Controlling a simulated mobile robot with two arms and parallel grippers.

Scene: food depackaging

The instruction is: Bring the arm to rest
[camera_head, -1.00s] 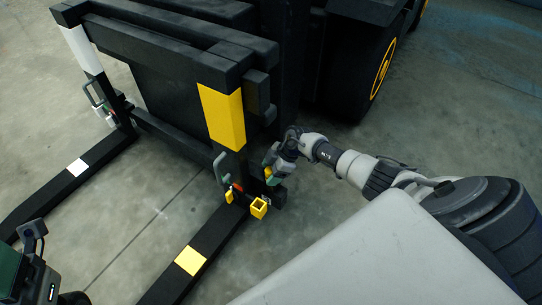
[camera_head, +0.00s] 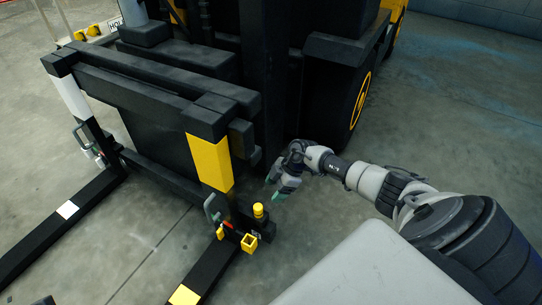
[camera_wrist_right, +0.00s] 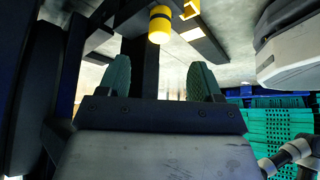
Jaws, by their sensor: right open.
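My right arm comes in from the right in the head view. Its gripper (camera_head: 277,188) is open and empty, just right of the forklift's near fork bracket and apart from it. In the right wrist view, the two green ribbed fingers (camera_wrist_right: 160,80) stand wide apart with nothing between them. A yellow-topped knob (camera_head: 259,211) stands upright on the bracket; it also shows beyond the fingers in the right wrist view (camera_wrist_right: 160,24). A yellow square socket (camera_head: 249,243) is beside it, lower left. My left gripper is out of view.
The black forklift carriage (camera_head: 150,88) fills the upper left, with two forks (camera_head: 205,262) low over the floor. A large wheel (camera_head: 340,95) is behind my right gripper. Green crates (camera_wrist_right: 275,135) show in the right wrist view. The concrete floor (camera_head: 460,120) at right is clear.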

